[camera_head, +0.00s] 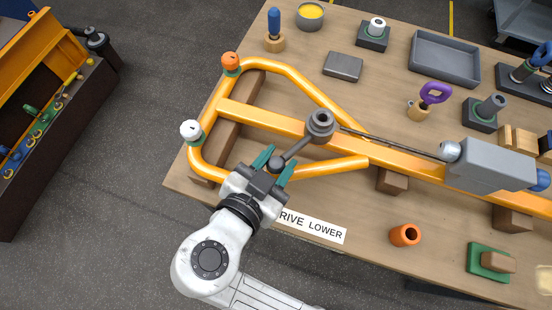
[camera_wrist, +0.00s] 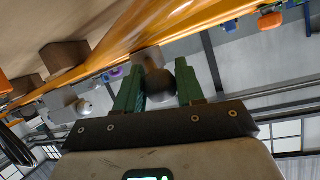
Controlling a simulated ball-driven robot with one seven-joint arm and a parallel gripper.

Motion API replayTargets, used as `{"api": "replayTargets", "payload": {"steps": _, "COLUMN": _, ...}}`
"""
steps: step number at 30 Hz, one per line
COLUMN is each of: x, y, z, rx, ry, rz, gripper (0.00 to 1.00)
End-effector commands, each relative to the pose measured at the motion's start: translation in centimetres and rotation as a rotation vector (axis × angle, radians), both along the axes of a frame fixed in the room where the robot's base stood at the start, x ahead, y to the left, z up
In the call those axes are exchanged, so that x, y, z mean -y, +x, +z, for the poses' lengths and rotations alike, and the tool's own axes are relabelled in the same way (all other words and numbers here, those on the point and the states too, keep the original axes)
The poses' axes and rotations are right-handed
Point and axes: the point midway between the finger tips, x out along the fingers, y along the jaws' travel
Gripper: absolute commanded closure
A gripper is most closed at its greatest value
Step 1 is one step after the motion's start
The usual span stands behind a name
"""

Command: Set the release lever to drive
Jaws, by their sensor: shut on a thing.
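The release lever (camera_head: 296,146) is a dark grey rod on a round hub (camera_head: 320,123) mounted on the yellow frame. It slants from the hub down and left to a dark ball knob (camera_head: 277,162). My gripper (camera_head: 275,166) has its two green fingers on either side of the knob and is shut on it. In the wrist view the knob (camera_wrist: 159,82) sits between the fingers. A white label (camera_head: 313,229) on the table's front edge reads "RIVE LOWER"; its left part is hidden by my arm.
The yellow frame (camera_head: 262,121) lies on wooden blocks on the table, with white (camera_head: 191,131) and orange (camera_head: 231,62) knobs at its left. A cable (camera_head: 395,142) runs from the hub toward a grey box (camera_head: 490,164). An orange cup (camera_head: 405,235) stands front right.

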Motion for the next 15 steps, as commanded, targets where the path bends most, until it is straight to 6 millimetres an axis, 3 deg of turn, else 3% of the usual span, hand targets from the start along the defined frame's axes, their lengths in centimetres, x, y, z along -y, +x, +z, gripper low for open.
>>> {"api": "replayTargets", "payload": {"steps": 3, "x": -0.01, "y": -0.01, "z": 0.02, "rx": 0.000, "ry": 0.000, "rz": 0.000, "gripper": 1.00}}
{"api": "replayTargets", "payload": {"steps": 15, "x": 0.75, "y": -0.55, "z": -0.30, "rx": -0.001, "ry": 0.000, "rz": 0.063, "gripper": 1.00}}
